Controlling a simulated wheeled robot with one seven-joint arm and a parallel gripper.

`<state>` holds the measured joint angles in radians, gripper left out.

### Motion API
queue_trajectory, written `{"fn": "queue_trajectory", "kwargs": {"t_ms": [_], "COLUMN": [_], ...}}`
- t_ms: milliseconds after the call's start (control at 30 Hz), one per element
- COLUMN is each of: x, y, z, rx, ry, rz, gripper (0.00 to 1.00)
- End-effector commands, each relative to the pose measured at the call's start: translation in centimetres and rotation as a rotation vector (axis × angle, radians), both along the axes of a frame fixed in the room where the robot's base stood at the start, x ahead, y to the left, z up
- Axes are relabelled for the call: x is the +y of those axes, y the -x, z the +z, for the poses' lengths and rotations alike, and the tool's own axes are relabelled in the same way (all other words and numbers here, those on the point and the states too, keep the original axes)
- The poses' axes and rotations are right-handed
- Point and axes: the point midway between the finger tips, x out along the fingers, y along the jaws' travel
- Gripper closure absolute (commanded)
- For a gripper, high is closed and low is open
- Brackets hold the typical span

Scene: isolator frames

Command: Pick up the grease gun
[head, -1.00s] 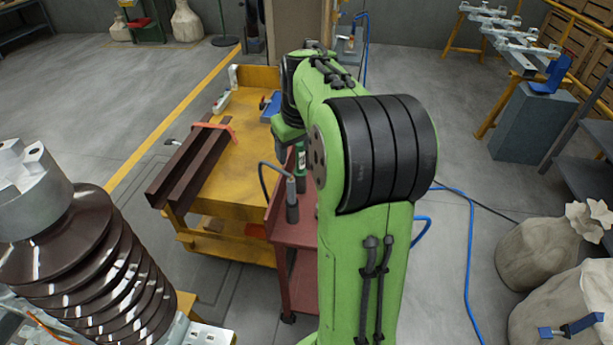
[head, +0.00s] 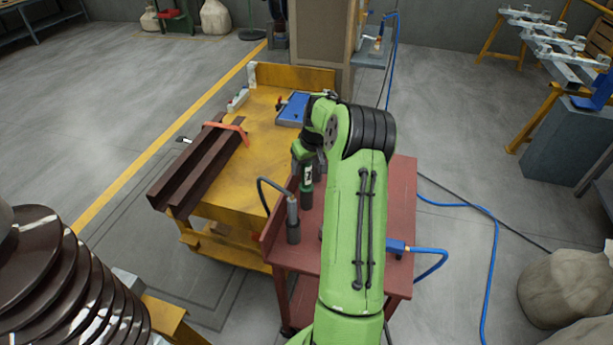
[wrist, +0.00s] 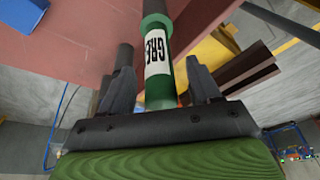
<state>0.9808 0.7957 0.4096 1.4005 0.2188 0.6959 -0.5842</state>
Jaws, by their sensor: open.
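In the wrist view the grease gun (wrist: 157,52) lies between the two fingers of my gripper (wrist: 162,78). The jaws are open, with a visible gap on each side of it. In the head view my wrist is just above it, and the fingers are mostly hidden.
A dark cylinder with a black hose (head: 293,226) stands close beside it on the red table. A blue fitting (head: 397,246) with a hose is at the table's right edge. A yellow cart (head: 225,190) with brown steel profiles (head: 190,178) adjoins on the left.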

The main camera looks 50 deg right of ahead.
Motion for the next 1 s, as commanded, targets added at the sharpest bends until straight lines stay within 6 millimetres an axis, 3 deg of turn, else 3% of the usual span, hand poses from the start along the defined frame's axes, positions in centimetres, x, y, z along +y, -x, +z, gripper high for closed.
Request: {"fn": "queue_trajectory", "kwargs": {"t_ms": [100,333,733,1000], "x": [-0.16,-0.19,-0.18,-0.22], "y": [-0.46,-0.55,-0.52,-0.58], "z": [-1.59,-1.71,-1.69,-1.14], "rx": [0.000,-0.001,-0.001,-0.003], "ry": [0.001,0.002,0.001,0.004], "rz": [-0.001,-0.001,0.000,-0.001], "gripper": [0.38,0.38,0.99,1.00]}}
